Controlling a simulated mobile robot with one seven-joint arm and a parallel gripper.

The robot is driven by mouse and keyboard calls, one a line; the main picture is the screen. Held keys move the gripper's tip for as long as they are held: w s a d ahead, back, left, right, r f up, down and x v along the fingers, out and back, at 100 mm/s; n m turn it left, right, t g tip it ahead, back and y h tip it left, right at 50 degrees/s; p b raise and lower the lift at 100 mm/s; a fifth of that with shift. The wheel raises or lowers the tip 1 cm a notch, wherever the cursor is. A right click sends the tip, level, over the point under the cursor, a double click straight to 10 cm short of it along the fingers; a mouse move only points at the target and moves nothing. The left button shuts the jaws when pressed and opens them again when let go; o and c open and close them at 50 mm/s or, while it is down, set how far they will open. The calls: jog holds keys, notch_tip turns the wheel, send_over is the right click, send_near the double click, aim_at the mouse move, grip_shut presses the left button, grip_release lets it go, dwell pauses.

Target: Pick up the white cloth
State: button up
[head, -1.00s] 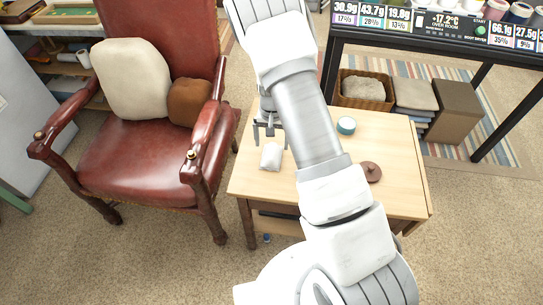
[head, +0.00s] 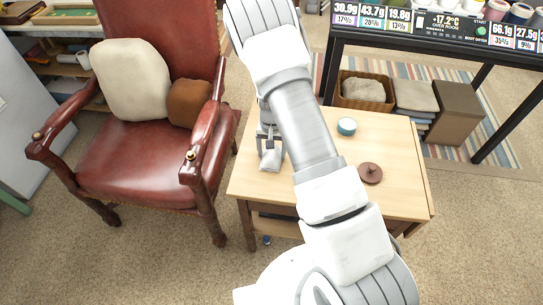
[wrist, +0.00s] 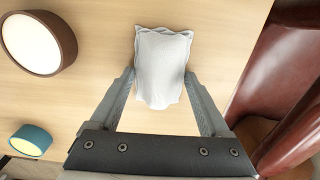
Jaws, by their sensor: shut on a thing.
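The white cloth (head: 270,160) is a small folded bundle on the left part of the light wooden table (head: 245,184). In the wrist view the cloth (wrist: 162,60) lies between the fingers, its far part reaching out past the fingertips. My gripper (head: 269,148) is down at the cloth. In the wrist view my gripper (wrist: 160,75) has a finger at each side of the cloth, shut on it. The cloth appears to be at the tabletop; I cannot tell whether it is lifted.
A teal-rimmed round object (head: 346,126) and a brown round lidded object (head: 370,173) stand on the table, right of my arm. A red leather armchair (head: 140,160) with cushions stands close on the left. A black-framed stand (head: 400,40) is behind at right.

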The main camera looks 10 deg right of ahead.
jog(key=shift+r, duration=0.5)
jog(key=r, duration=0.2)
jog(key=r+p, duration=0.1)
jog(key=r, duration=0.1)
jog(key=shift+s+d, duration=0.1)
jog(key=shift+d, duration=0.25)
jog(key=s+d+r, duration=0.1)
jog(key=d+r, duration=0.1)
jog(key=d, duration=0.1)
jog(key=s+d+r, duration=0.1)
jog(key=d+r, duration=0.1)
jog(key=d, duration=0.1)
jog(key=s+d+r+p, duration=0.1)
jog(key=s+d+r, duration=0.1)
jog(key=d, duration=0.2)
jog(key=shift+s, duration=0.1)
jog(key=o, duration=0.6)
jog(key=c, duration=0.5)
